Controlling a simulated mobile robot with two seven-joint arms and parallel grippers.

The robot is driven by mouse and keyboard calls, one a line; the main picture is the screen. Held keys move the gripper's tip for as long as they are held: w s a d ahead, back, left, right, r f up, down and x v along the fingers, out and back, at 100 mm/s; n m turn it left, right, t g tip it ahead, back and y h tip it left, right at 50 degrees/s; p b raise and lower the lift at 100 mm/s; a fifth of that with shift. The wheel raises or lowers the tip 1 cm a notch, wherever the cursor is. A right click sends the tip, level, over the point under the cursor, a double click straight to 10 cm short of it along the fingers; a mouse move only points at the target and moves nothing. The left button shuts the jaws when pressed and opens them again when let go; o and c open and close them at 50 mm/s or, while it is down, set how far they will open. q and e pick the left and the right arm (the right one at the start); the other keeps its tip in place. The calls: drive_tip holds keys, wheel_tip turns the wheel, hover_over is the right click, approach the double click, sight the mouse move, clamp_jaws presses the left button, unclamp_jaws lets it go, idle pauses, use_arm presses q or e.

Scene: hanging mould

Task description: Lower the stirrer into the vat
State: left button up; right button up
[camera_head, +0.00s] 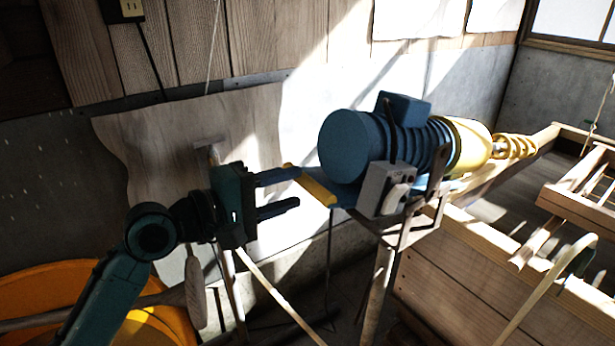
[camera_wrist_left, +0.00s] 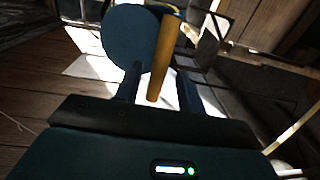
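The stirrer is a blue ribbed motor (camera_head: 350,145) with a yellow section (camera_head: 468,145) and a coiled yellow end pointing right. It lies roughly level on a metal stand, its coiled end towards the wooden vat (camera_head: 460,270). A yellow handle bar (camera_head: 317,187) sticks out on its left side. My left gripper (camera_head: 298,188) is open beside this bar. In the left wrist view the yellow bar (camera_wrist_left: 165,55) shows between and beyond the open fingers (camera_wrist_left: 160,82), with the motor's round blue end (camera_wrist_left: 128,38) behind. Contact cannot be told. My right gripper is not in view.
A grey switch box (camera_head: 385,188) sits under the motor. The metal stand's leg (camera_head: 378,295) stands beside the vat. An orange tub (camera_head: 45,290) is at lower left, with wooden poles near it. A wooden rack (camera_head: 580,195) lies over the vat at right. A wall stands behind.

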sight(302, 184)
use_arm(q)
drive_tip(key=shift+x, duration=2.25)
clamp_jaws()
